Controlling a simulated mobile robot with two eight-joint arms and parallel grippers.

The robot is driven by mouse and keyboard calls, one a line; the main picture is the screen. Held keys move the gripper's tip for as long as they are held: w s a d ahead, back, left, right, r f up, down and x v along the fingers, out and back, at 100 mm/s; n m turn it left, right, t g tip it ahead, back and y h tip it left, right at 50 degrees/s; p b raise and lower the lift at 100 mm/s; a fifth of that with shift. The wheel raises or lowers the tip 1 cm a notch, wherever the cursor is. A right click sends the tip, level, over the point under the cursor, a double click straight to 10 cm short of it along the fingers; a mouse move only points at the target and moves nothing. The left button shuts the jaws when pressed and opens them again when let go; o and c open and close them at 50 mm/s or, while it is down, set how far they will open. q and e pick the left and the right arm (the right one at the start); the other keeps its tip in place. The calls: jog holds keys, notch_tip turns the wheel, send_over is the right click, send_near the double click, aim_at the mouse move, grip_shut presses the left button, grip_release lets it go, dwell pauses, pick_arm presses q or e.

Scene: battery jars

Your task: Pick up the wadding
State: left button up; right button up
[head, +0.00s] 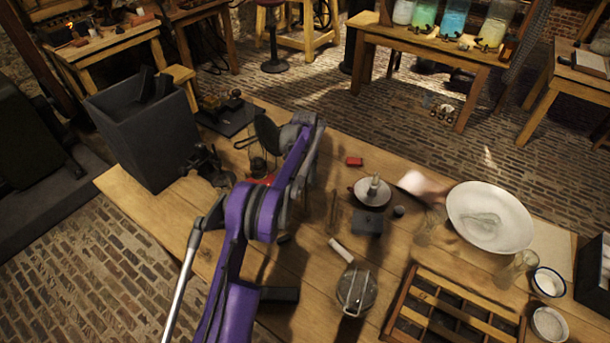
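A pale, soft-edged white and pinkish piece (422,186) lies on the wooden table left of the wide white bowl; it looks like the wadding, though its detail is blurred. The bowl (515,235) holds a greyish, glassy-looking thing that I cannot make out. My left arm, purple, reaches up from the bottom over the table. Its grey wrist end is left of the pale piece and well apart from it. The fingers are hidden behind the arm or lost against dark objects, so I cannot see whether they hold anything. My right gripper is out of view.
A divided wooden tray (398,312), a lidded glass jar (357,291) and small white dishes (548,282) stand near the front. A round dish on a dark block (368,221) stands left of the pale piece. A tall grey box (150,140) is at the left.

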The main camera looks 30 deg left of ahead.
pick_arm(q)
grip_shut()
jog(key=shift+r, duration=0.15)
